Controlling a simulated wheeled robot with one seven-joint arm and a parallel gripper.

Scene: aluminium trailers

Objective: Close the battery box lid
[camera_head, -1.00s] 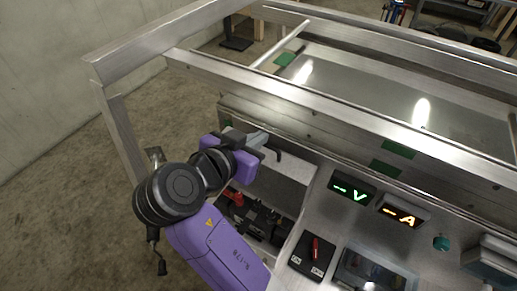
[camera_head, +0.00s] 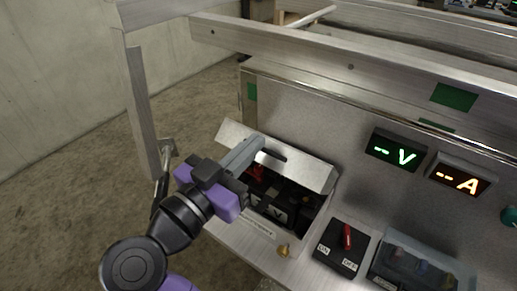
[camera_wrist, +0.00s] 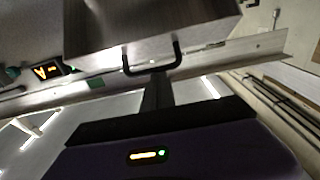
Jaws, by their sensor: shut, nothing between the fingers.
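The battery box lid (camera_head: 300,171) is a grey metal flap at the back of the battery box (camera_head: 310,229). It stands partly open, tilted over the box. Its black handle (camera_head: 272,154) is on the outer face. Dark batteries with a red part (camera_head: 257,175) show in the open box below. My gripper (camera_head: 258,141) is shut and empty, its fingertips at the lid near the handle; I cannot tell whether they touch. In the wrist view, the lid (camera_wrist: 150,22) fills the top, and the handle (camera_wrist: 128,66) loops around the tip of my gripper (camera_wrist: 157,76).
Right of the box are a switch with a red lever (camera_head: 347,237), a clear-covered panel (camera_head: 410,268), and green (camera_head: 397,149) and orange (camera_head: 462,180) displays. A brass knob (camera_head: 284,250) sits on the front ledge. Metal trailer rails (camera_head: 350,66) cross behind. Open floor lies left.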

